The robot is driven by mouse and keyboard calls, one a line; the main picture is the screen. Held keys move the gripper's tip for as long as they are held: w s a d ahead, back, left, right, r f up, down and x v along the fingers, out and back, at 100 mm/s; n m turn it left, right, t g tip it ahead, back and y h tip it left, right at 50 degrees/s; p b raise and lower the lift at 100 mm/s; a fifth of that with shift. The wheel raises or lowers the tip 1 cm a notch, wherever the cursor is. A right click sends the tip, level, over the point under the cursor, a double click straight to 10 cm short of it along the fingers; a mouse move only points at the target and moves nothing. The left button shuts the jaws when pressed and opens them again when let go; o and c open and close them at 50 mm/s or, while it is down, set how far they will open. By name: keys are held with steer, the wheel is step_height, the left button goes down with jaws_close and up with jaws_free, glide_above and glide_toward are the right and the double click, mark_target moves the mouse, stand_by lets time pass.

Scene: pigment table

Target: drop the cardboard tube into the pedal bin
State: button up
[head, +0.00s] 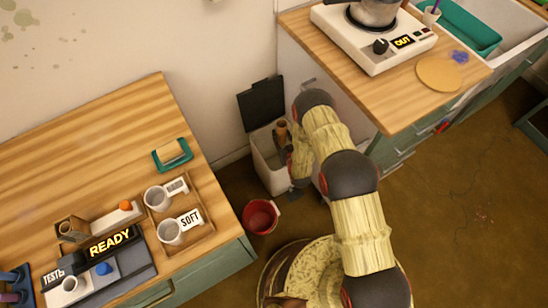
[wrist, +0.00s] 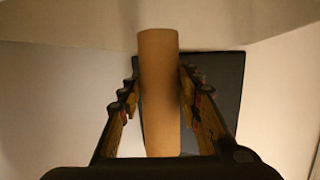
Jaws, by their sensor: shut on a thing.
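The cardboard tube (wrist: 159,90) is a plain brown cylinder, held upright in the wrist view between the two fingers of my gripper (wrist: 160,100). In the head view the tube (head: 282,130) shows over the open mouth of the pedal bin (head: 274,178). The bin is pale with its dark lid (head: 262,103) raised against the wall. My gripper (head: 284,145) is shut on the tube at the bin's mouth. The arm hides part of the bin's right side. I cannot tell how far the tube's lower end is inside the bin.
A red bucket (head: 261,216) stands on the floor just in front of the bin. The wooden table (head: 110,130) on the left bears cups and a READY sign. The counter (head: 400,98) on the right bears a hot plate. Open floor (head: 460,210) lies to the right.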

steer(key=shift+f, duration=0.35)
steer(key=o, duration=0.7)
steer(key=shift+o, duration=0.6)
steer(key=v, duration=1.2)
